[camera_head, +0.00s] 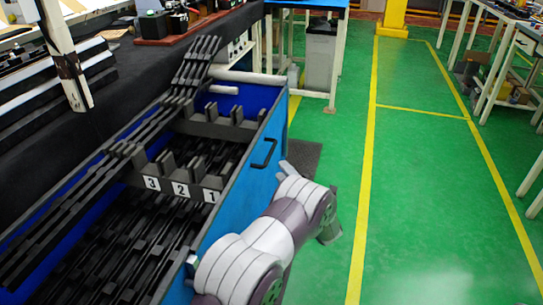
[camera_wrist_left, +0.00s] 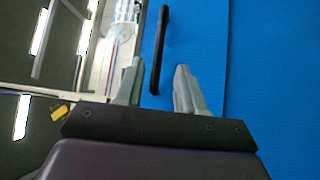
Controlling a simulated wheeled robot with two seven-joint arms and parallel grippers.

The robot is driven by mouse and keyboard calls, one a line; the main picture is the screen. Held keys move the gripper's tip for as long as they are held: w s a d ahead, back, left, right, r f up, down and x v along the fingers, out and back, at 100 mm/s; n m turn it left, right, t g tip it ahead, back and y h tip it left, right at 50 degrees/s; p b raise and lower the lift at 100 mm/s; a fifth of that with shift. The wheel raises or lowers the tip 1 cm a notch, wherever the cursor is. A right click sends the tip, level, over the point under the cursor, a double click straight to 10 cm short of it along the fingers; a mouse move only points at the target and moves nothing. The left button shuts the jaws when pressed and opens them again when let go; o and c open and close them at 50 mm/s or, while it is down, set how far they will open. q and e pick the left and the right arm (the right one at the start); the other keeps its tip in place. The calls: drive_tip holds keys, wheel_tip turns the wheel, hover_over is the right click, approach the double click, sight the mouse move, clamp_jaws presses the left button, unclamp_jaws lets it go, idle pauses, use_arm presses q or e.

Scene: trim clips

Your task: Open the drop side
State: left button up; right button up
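The drop side is the blue side wall (camera_head: 237,195) of a long crate, with a black bar handle (camera_head: 265,153) on its outer face. The wall stands upright. My right gripper is in neither view.
Black trim strips lie in the crate over slotted dividers with number plates 3, 2, 1 (camera_head: 181,189). A dark bench (camera_head: 130,110) stands left. A grey bin (camera_head: 320,55) stands under a table beyond. The green floor (camera_head: 420,200) on the right is clear.

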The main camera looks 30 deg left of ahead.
sight(270, 153)
use_arm(q)
drive_tip(key=b+x, duration=0.1)
drive_tip(key=x, duration=0.8)
drive_tip(key=shift+r, duration=0.15)
clamp_jaws()
